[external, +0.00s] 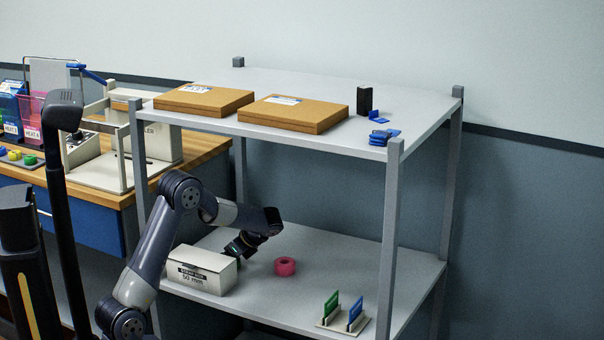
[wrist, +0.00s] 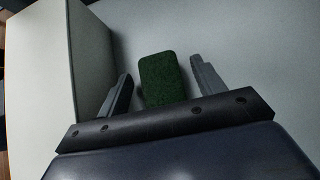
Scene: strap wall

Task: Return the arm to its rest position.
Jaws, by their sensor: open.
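My arm reaches between the two shelves of a grey rack in the external view. My gripper (external: 234,248) is low over the lower shelf (external: 330,270), just behind the right end of a white box. In the wrist view my gripper (wrist: 161,72) is open, with its two fingers wide apart. A dark green pad (wrist: 163,80) lies between the fingers, with a gap showing on both sides. Its lower end is hidden by the gripper body.
The white box marked 50 mm (external: 200,270) stands close by; its wall (wrist: 90,60) rises left of my fingers. A pink tape roll (external: 285,266) and green and blue cards in a holder (external: 343,312) are to the right. The upper shelf (external: 300,85) is overhead.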

